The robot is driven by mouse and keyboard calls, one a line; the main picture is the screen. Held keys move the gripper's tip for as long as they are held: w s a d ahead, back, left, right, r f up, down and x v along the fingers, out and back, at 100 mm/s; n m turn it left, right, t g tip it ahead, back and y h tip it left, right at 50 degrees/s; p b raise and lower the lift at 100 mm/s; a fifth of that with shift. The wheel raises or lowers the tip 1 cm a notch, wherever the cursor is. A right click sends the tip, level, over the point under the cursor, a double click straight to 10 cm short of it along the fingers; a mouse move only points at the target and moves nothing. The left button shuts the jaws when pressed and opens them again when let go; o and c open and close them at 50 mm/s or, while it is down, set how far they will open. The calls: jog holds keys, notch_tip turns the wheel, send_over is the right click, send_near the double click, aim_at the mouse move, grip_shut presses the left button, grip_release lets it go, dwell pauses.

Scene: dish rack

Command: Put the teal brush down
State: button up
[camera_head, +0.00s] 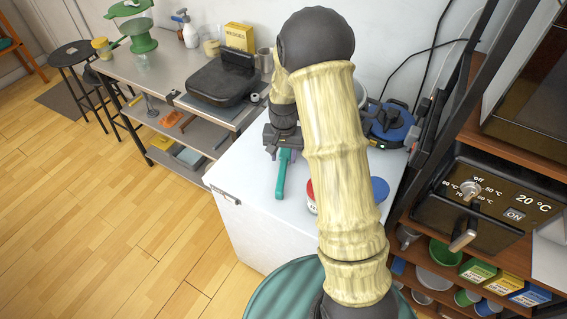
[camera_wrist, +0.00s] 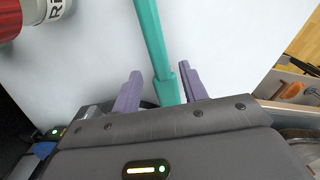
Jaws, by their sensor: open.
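The teal brush (camera_head: 282,178) appears to lie on the white cabinet top (camera_head: 250,205), its handle pointing toward the front. In the wrist view the teal brush (camera_wrist: 152,35) runs between the two purple fingers and looks nearer the right one. My gripper (camera_head: 284,146) is at the brush's far end, low over the white top. In the wrist view my gripper (camera_wrist: 160,72) is open, with a gap beside the brush on the left. The far end of the brush is hidden by my gripper.
A red-and-white can (camera_wrist: 52,12) stands left of the brush in the wrist view. A blue appliance (camera_head: 390,122) sits at the back right. A black grill (camera_head: 222,82) is on the steel table to the left. The white top left of the brush is clear.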

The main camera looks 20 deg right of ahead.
aim_at(284, 163)
notch_tip(284, 163, up, 7)
jog(key=shift+b, duration=0.3)
dwell(0.4)
jog(key=s+r+n+t, duration=0.1)
jog(key=s+r+n, duration=0.1)
jog(key=s, duration=0.7)
jog(key=s+r+n+t, duration=0.1)
jog(key=s+r+n, duration=0.1)
jog(key=s, duration=0.7)
jog(key=shift+a+r+n+t, duration=0.2)
jog(key=shift+n+t, duration=0.1)
jog(key=shift+s, duration=0.1)
jog(key=shift+r+p, duration=0.45)
jog(key=shift+o, duration=0.5)
